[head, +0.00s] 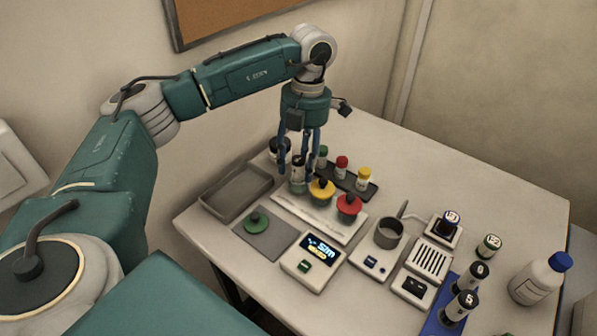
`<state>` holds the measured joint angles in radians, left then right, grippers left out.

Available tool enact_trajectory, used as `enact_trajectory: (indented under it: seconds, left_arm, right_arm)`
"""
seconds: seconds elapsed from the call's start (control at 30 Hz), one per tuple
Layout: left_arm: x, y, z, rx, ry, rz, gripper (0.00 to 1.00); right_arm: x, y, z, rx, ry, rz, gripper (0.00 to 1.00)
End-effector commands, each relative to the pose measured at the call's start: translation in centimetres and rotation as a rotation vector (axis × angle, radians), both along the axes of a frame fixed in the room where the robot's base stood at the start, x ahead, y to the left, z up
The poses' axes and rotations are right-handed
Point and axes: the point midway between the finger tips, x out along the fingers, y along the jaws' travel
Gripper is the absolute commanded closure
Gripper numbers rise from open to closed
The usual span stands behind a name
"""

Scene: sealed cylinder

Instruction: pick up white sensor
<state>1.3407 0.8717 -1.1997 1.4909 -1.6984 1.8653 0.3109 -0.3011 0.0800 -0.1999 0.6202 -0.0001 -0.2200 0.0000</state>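My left gripper (305,156) points straight down over the back of the white table, with its blue fingers beside a pale cylinder with a black top (297,170). I cannot tell whether the fingers touch or hold it. Another dark-topped container (280,150) stands just behind and left, partly hidden by the fingers. No object is clearly marked as the white sensor; the pale cylinder at the fingers may be it. My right gripper is out of view.
Yellow (321,189) and red (348,207) knobbed pieces stand close to the fingers. Capped vials stand in a dark rack (368,189) behind. An empty grey tray (236,192) is left. A display box (314,262), a cup device (375,262) and a blue-capped bottle (537,282) stand in front and right.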

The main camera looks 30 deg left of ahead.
Motion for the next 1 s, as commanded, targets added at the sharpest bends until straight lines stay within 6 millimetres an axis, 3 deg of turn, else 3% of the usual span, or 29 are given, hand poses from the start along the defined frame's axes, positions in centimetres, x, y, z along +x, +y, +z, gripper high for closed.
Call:
enact_trajectory:
  seconds: [0.03,0.2,0.23,0.67,0.87,1.0]
  left_arm:
    - [0.0,0.0,0.0,0.0,0.0,0.0,0.64]
    - [0.0,0.0,0.0,0.0,0.0,0.0,0.97]
    - [0.0,0.0,0.0,0.0,0.0,0.0,1.0]
    - [0.1,0.0,0.9,-0.001,-0.004,0.001,1.0]
    - [0.2,-0.1,3.7,-0.002,-0.006,0.0,1.0]
    - [0.2,0.0,7.2,0.0,-0.007,0.001,1.0]
  right_arm:
    - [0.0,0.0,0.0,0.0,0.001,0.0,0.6]
    - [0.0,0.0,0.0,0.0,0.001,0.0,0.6]
    - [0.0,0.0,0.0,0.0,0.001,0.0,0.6]
    - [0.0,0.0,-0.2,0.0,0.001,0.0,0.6]
    - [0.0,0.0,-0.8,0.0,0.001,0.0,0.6]
    - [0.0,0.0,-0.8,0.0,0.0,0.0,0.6]
